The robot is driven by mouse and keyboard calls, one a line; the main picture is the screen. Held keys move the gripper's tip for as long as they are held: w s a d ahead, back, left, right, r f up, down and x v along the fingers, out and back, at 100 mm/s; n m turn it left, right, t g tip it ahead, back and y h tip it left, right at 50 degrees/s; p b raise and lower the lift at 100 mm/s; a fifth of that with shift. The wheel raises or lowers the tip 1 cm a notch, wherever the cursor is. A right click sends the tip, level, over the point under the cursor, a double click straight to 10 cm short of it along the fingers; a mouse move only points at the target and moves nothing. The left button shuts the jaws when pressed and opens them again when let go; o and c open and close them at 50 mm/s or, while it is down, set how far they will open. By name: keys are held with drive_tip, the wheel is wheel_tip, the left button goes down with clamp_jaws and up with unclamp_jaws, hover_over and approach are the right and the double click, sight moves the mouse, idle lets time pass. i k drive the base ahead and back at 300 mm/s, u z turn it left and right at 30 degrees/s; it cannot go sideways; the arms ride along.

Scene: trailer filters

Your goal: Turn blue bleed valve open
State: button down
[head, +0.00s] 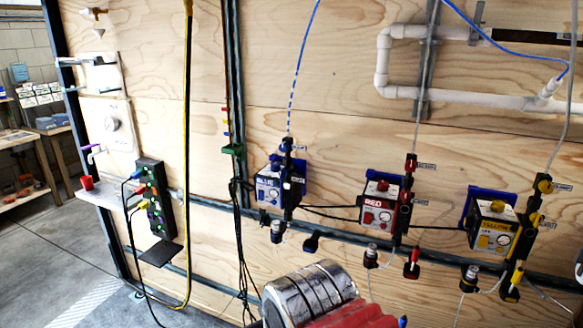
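The blue filter unit (268,189) hangs on the plywood wall, left of the red and yellow units. A dark vertical valve body with small blue handles (287,145) stands along its right side. A blue-and-white dashed hose (296,85) runs down into its top. A dark fitting (311,242) sits below and to the right of the blue unit. The blue parts are small, so I cannot tell which handle is the bleed valve or how it is turned. My gripper is not in view.
The red unit (381,204) and yellow unit (492,226) hang to the right, with hoses and valves. Grey floor is open at left.

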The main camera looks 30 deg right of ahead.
sight(283, 172)
drive_tip(key=u, duration=0.05)
drive_tip(key=i, duration=1)
drive_tip(key=z, duration=0.05)
